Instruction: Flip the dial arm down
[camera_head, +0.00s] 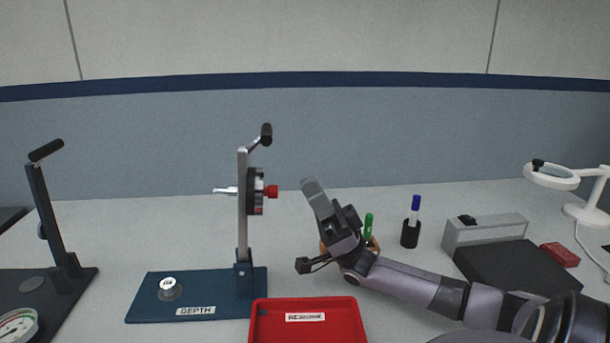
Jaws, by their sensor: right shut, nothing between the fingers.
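The dial arm (243,208) stands upright on the blue base plate (140,307) labelled DEPTH. It is a grey bar with a black handle (266,134) at its top and a round dial (257,192) with a red knob on its right side. My right gripper (309,183) is shut and empty, to the right of the dial and apart from it, with its fingers pointing up and left. My left gripper is not in view.
A red tray (309,326) sits in front, below my right gripper. Another dark stand (47,213) is upright at the left. Pen holders, including a black cup (410,234), stand behind my right arm. A dark block (515,272) and a magnifier lamp (551,176) are at right.

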